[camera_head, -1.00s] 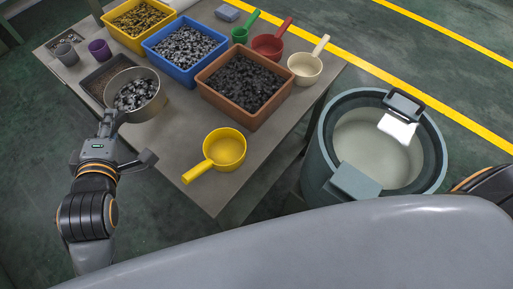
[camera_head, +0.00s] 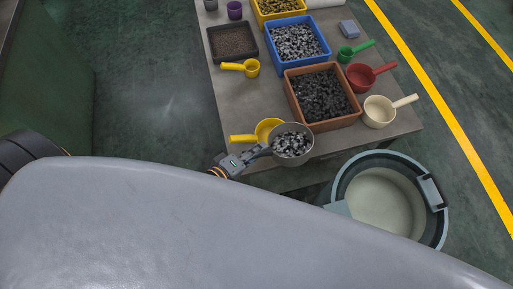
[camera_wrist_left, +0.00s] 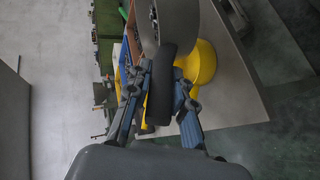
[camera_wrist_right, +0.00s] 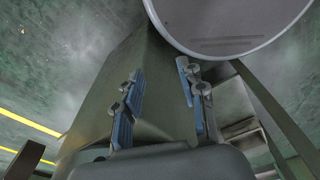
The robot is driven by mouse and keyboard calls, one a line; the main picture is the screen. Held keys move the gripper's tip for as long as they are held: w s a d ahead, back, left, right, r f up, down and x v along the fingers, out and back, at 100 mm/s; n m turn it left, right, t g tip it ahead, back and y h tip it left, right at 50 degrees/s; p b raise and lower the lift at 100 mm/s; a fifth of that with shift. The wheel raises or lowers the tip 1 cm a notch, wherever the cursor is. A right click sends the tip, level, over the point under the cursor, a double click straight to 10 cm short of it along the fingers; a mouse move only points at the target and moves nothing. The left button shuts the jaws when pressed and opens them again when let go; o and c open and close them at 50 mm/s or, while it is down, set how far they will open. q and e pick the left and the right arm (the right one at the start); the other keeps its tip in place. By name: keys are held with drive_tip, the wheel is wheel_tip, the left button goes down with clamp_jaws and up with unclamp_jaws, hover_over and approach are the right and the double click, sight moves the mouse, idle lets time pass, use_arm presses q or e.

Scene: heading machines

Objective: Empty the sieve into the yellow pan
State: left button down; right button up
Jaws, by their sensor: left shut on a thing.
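The sieve (camera_head: 303,153) is a round grey pan holding grey and dark metal pieces. My left gripper (camera_head: 252,155) is shut on its dark handle (camera_wrist_left: 162,85) and holds it off the table, near the front edge. The larger yellow pan (camera_head: 266,127) stands on the table, its handle pointing left. The sieve covers part of this pan in the head view; the height between them is hard to tell. In the left wrist view the yellow pan (camera_wrist_left: 204,62) shows behind the sieve (camera_wrist_left: 178,25). My right gripper (camera_wrist_right: 162,90) is open and empty, seen only in its wrist view.
A smaller yellow scoop (camera_head: 252,68) stands farther back by a dark tray (camera_head: 211,45). Brown (camera_head: 296,106), blue (camera_head: 274,52) and yellow (camera_head: 258,14) bins hold small parts. Green (camera_head: 346,54), red (camera_head: 361,76) and cream (camera_head: 379,112) scoops stand right. A round tub (camera_head: 441,225) is beside the table.

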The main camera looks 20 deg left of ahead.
use_arm(q)
drive_tip(key=w+a+f+n+g+h+b, duration=0.2)
drive_tip(key=w+a+n+g+h+b, duration=0.2)
drive_tip(key=n, duration=0.4)
drive_tip(key=shift+w+a+f+n+g+h+b, duration=0.15)
drive_tip(key=shift+w+a+n+g+h+b, duration=0.3)
drive_tip(key=shift+h, duration=0.75)
use_arm(e)
drive_tip(key=f, duration=0.2)
drive_tip(key=d+f, duration=0.1)
drive_tip(key=f, duration=0.2)
drive_tip(key=shift+s+d+f, duration=0.15)
drive_tip(key=shift+s+f, duration=0.1)
drive_tip(key=shift+f, duration=0.1)
use_arm(q)
drive_tip(key=shift+s+a, duration=0.1)
drive_tip(key=shift+a, duration=0.15)
use_arm(e)
drive_tip(key=shift+d, duration=0.25)
use_arm(q)
drive_tip(key=shift+m, duration=0.25)
